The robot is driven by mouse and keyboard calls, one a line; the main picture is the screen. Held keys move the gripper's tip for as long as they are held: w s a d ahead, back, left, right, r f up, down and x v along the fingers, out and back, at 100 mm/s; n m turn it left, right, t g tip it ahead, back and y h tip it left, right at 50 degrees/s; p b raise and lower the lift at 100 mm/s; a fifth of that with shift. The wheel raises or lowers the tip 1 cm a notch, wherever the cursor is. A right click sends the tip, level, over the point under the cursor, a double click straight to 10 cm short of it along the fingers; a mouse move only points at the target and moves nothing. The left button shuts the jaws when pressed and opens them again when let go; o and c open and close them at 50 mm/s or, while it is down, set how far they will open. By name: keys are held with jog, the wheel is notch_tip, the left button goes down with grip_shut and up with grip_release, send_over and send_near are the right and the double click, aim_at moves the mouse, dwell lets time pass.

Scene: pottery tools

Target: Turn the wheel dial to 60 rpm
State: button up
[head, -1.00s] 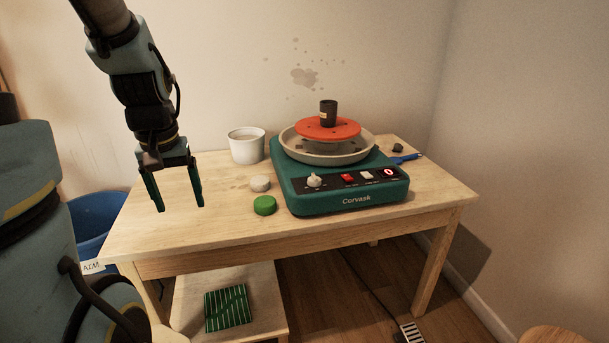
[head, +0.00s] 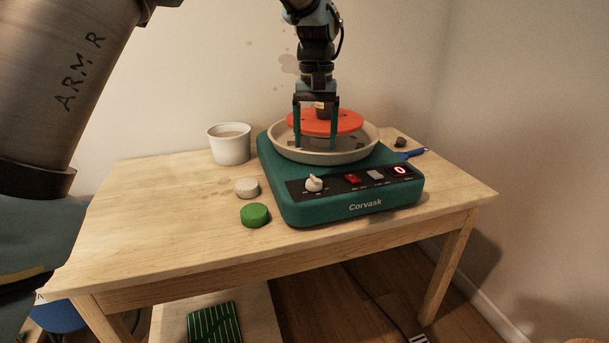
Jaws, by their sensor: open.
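The teal pottery wheel (head: 292,208) stands on the wooden table. Its cream dial (head: 313,184) is on the left of the dark front panel, beside a red switch (head: 353,179) and a pale switch (head: 375,175). A red display (head: 400,170) at the panel's right reads 0. My gripper (head: 316,148) is open, fingers pointing down, above and behind the dial in the picture. It overlaps the orange disc (head: 347,122) and the cream splash pan (head: 365,145). I cannot tell whether it touches them. A dark cup on the disc is mostly hidden behind my gripper.
A white bucket (head: 229,146) stands behind left of the wheel. A blue-handled tool (head: 412,154) and a dark lump (head: 400,142) lie at the right. The table's left side is clear.

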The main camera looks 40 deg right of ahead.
aim_at(314, 177)
notch_tip(314, 177, down, 10)
jog(key=shift+f, duration=0.1)
dwell(0.4)
jog(key=shift+c, duration=0.2)
jog(key=shift+p, duration=0.3)
grip_shut()
